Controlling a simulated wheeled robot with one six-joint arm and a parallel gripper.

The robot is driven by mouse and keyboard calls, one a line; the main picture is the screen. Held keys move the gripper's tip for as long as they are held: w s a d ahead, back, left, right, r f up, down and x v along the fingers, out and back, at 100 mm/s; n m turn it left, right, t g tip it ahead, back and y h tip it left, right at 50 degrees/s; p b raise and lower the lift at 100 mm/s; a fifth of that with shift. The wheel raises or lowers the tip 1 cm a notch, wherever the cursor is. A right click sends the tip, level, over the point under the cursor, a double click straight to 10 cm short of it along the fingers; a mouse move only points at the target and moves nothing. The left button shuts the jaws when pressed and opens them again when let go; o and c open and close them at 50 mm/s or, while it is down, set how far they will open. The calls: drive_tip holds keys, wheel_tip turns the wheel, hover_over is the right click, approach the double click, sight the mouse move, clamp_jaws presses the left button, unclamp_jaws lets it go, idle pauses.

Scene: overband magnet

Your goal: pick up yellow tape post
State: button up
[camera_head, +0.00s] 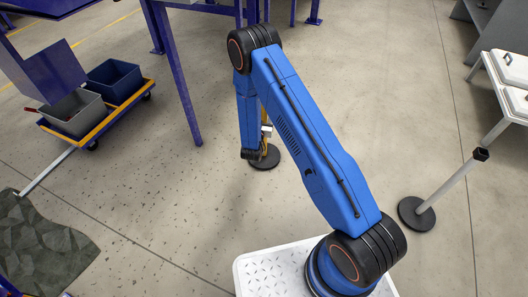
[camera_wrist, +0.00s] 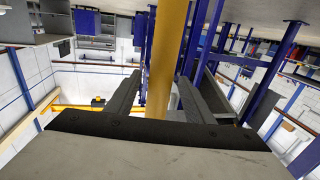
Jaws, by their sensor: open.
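The yellow tape post (camera_head: 264,143) stands upright on a round black base (camera_head: 267,159) on the floor, largely hidden behind my blue arm in the head view. In the wrist view the yellow post (camera_wrist: 168,55) runs between the two grey fingers of my gripper (camera_wrist: 162,88). The fingers are apart, one on each side of the post, and I see no firm grip. In the head view my gripper (camera_head: 266,129) shows only as a small pale part beside the post.
A grey post (camera_head: 450,184) with a black round base stands at the right, near a table with white cases (camera_head: 512,68). A cart with a grey bin (camera_head: 74,112) and a blue bin (camera_head: 115,79) is at the left. A blue steel leg (camera_head: 180,75) stands left of my arm.

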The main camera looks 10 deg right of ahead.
clamp_jaws()
drive_tip(key=shift+w+r, duration=0.1)
